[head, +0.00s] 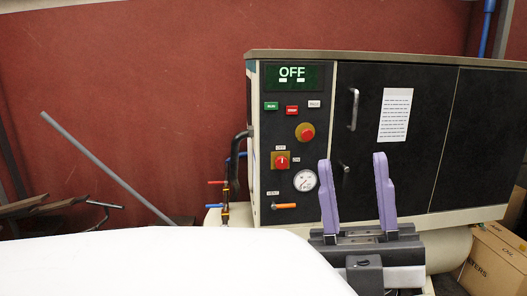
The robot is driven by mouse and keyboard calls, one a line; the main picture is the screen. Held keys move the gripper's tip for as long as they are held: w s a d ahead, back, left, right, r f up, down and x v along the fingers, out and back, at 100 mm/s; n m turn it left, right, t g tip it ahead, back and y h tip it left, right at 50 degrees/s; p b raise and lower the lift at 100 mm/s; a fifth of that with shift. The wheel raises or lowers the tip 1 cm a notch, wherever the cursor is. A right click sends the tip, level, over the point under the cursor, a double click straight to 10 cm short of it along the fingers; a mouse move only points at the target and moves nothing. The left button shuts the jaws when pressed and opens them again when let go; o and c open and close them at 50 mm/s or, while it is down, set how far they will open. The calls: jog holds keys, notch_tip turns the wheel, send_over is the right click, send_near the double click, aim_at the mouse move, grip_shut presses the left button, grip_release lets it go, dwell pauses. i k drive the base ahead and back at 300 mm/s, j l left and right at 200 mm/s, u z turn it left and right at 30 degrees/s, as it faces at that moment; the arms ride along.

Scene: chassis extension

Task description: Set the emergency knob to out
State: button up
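The black control panel is on the left of a large cabinet. A round red knob on a yellow disc (305,132), which looks like the emergency knob, sits in its upper middle. Whether the knob is pressed in or out cannot be told. Below it to the left is a red rotary switch on a yellow square plate (281,161). The display (292,74) at the top reads OFF. My gripper (352,158) is open and empty, its two purple fingers upright and wide apart. It is in front of the cabinet, to the right of and lower than the red knob.
A green and a red button (292,110) are under the display. A pressure gauge (305,181) and an orange-handled lever (285,206) are lower down. A door handle (353,110) sticks out to the right. Cardboard boxes (496,262) stand at lower right.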

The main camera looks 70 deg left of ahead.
aim_at(307, 134)
jog(key=u, duration=2)
